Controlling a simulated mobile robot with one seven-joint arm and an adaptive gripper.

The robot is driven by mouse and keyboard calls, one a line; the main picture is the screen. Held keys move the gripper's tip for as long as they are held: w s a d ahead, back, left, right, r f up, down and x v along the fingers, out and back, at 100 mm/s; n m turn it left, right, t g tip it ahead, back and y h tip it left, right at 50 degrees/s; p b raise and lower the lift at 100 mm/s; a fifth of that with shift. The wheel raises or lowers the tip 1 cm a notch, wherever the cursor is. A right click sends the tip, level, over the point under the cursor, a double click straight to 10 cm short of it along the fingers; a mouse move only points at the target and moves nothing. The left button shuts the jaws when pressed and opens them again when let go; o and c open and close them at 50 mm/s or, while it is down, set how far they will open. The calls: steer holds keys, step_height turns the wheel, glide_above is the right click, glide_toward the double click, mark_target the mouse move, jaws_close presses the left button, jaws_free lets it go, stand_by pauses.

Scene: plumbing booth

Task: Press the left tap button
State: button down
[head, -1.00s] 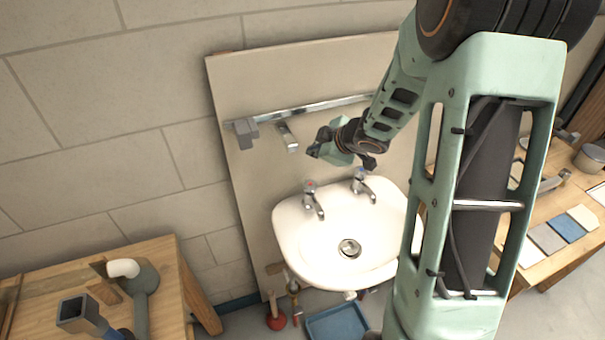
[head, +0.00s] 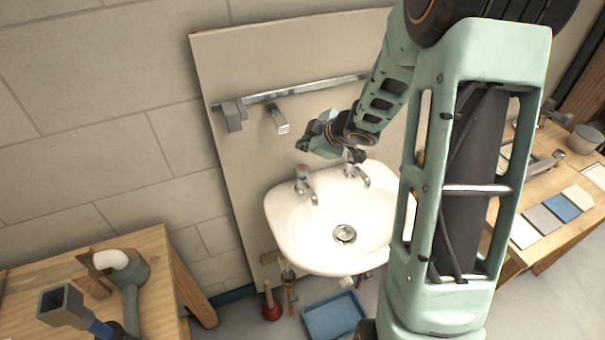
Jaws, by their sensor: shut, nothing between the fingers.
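The left tap (head: 307,188) stands on the back rim of the white basin (head: 290,235). Its button (head: 302,169) on top has a reddish mark. The right tap (head: 359,176) stands beside it, its top partly hidden by my wrist parts. My gripper (head: 303,146) is shut and empty. It is a little above the left tap's button in the picture and appears apart from it. The exact depth gap is hard to tell.
A metal rail (head: 290,92) with a grey holder (head: 233,116) and a hanging spout-like piece (head: 277,121) runs along the backboard behind my gripper. Workbenches with plumbing parts stand left (head: 150,250) and right. A blue tray (head: 335,316) and a plunger (head: 271,303) are on the floor.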

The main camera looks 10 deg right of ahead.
mark_target(300, 166)
steer(key=shift+f+b, duration=2.15)
steer(key=shift+f, duration=0.6)
steer(key=shift+f, duration=0.45)
steer(key=shift+f+b, duration=0.75)
steer(key=shift+b, duration=0.1)
steer(key=shift+r, duration=0.15)
steer(key=shift+r+p, duration=1.05)
steer(key=shift+p, duration=0.2)
step_height(300, 166, up, 5)
steer(key=p, duration=0.5)
steer(key=shift+r, duration=0.1)
